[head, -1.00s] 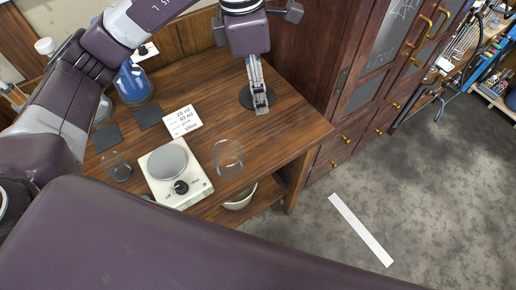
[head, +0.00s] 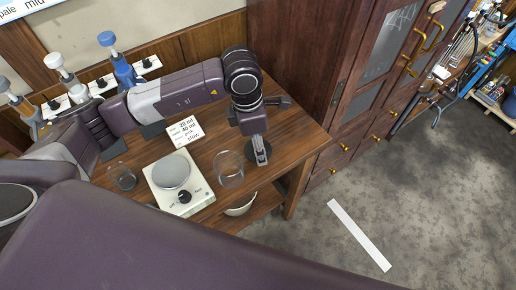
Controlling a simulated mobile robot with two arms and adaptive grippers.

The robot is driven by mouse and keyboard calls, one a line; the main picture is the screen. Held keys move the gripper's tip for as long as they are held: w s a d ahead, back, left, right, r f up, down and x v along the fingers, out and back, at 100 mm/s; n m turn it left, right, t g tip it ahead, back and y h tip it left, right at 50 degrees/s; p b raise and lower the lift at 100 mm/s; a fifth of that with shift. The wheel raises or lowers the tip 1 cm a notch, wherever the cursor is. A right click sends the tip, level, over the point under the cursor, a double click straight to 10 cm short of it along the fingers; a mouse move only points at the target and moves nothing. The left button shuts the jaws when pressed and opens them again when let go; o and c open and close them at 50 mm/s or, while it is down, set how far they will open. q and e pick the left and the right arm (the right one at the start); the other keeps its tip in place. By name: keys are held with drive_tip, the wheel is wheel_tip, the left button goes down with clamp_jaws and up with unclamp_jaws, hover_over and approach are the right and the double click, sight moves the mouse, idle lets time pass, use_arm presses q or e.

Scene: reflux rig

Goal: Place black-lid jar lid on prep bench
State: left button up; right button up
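My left gripper (head: 262,162) points down over the right end of the wooden prep bench (head: 284,146). Its fingers are close together on a dark round disc (head: 251,158), which looks like the black jar lid. The fingers and wrist cover much of the disc. I cannot tell whether its underside touches the bench top or is slightly above it. An open clear glass vessel (head: 229,170) stands just left of the disc. My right gripper is not in view.
A small dark-bottomed glass (head: 123,178) is farther left, and a label card (head: 185,131) lies behind the scale. A wooden cabinet (head: 318,75) borders the bench at the right.

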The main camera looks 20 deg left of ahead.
use_arm(q)
wheel_tip(320, 180, down, 3)
drive_tip(key=shift+f+p, duration=0.1)
drive_tip(key=shift+p, duration=0.2)
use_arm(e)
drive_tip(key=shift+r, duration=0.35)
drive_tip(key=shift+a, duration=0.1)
use_arm(q)
drive_tip(key=shift+f, duration=0.2)
drive_tip(key=o, duration=1.2)
drive_tip(key=shift+c, duration=0.2)
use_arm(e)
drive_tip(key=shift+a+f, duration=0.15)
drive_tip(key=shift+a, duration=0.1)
